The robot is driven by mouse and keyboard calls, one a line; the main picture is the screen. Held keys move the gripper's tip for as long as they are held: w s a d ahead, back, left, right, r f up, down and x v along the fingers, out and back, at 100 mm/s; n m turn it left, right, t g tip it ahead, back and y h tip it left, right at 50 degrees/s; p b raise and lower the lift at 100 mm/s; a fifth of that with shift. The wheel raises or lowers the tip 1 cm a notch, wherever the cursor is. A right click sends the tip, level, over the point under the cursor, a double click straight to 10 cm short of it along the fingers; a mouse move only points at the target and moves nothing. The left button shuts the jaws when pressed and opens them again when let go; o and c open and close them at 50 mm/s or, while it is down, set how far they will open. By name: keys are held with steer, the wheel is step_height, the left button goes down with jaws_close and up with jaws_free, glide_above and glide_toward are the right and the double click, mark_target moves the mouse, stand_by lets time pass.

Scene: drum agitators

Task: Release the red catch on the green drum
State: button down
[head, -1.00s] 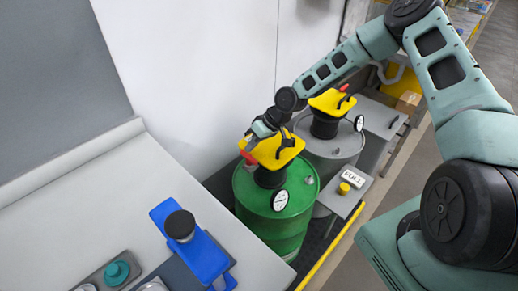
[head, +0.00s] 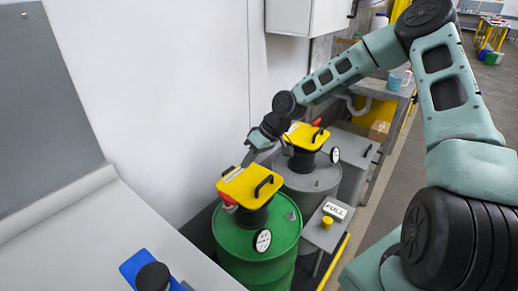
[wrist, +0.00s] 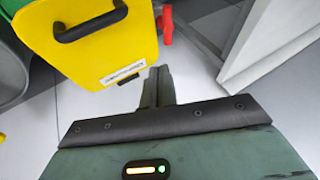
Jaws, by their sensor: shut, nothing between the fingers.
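The green drum (head: 258,245) stands at the lower middle of the head view. A yellow head (head: 238,187) with a black handle sits on its black neck. The red catch (head: 228,200) is at the left side of that head, small and partly hidden. In the wrist view the red catch (wrist: 166,24) sticks out beside the yellow head (wrist: 95,45). My gripper (head: 245,162) is just beyond and above the far edge of the yellow head. In the wrist view my gripper (wrist: 157,78) is shut and empty, apart from the red catch.
A grey drum (head: 312,185) with a similar yellow head stands behind the green one, under my arm. A white wall (head: 160,90) is close on the left. A pale bench (head: 100,235) and a blue device (head: 135,265) are at lower left. A FULL sign (head: 334,211) is on the right.

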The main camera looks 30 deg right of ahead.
steer(key=v, duration=0.6)
stand_by(0.4)
